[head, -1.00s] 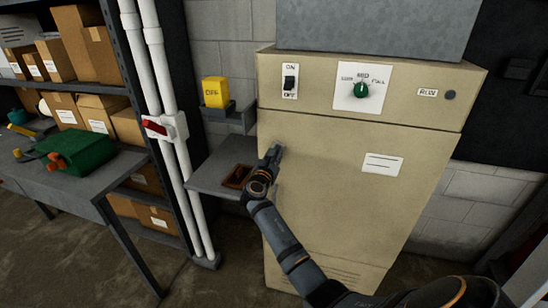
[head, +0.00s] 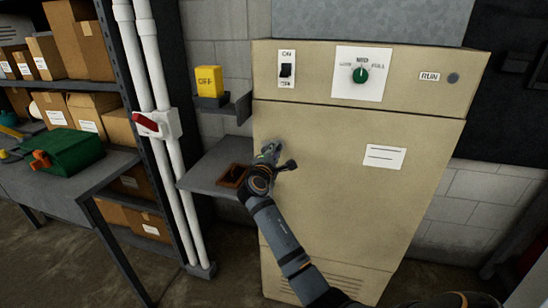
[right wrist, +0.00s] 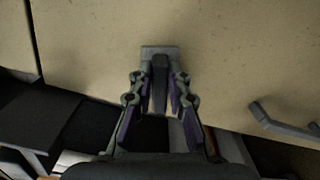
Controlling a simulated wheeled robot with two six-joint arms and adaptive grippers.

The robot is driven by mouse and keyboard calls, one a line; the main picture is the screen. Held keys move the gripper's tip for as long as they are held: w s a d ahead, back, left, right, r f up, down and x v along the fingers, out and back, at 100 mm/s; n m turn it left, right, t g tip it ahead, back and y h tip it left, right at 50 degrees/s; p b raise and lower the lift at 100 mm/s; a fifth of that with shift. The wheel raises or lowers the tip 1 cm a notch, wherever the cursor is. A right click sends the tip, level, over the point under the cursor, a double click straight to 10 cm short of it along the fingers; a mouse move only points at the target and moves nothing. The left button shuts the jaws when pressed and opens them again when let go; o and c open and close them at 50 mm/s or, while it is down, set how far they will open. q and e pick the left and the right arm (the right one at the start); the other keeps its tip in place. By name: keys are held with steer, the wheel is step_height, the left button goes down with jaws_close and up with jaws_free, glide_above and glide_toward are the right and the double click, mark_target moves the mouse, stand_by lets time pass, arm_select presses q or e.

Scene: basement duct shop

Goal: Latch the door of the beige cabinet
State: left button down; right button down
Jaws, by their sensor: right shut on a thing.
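The beige cabinet (head: 272,60) stands in the middle of the head view. Its door (head: 350,190), with a white label, looks flush with the front. My right gripper (head: 268,155) is at the door's left edge, below the control panel. In the right wrist view, its fingers (right wrist: 160,95) are shut around a dark latch handle (right wrist: 160,72) on a small grey plate (right wrist: 160,49). The latch is largely hidden by the gripper in the head view. A grey bar handle (right wrist: 280,122) stands on the door apart from the gripper. My left gripper is not in view.
A grey side shelf (head: 205,170) with a brown tray (head: 232,176) lies close left of my right gripper. A yellow OFF block (head: 209,80) sits on a bracket above. White pipes (head: 160,60) and a workbench (head: 60,190) are farther left.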

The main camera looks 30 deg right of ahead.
steer(key=shift+f+m+b, duration=0.2)
steer(key=shift+m+b, duration=0.6)
steer(key=shift+m, duration=0.2)
steer(key=shift+f+m+b, duration=0.15)
steer(key=shift+m+b, duration=0.6)
steer(key=shift+m, duration=0.25)
steer(key=c, duration=1.3)
jaws_free()
steer(key=v, duration=0.7)
steer(key=shift+s+a, duration=0.15)
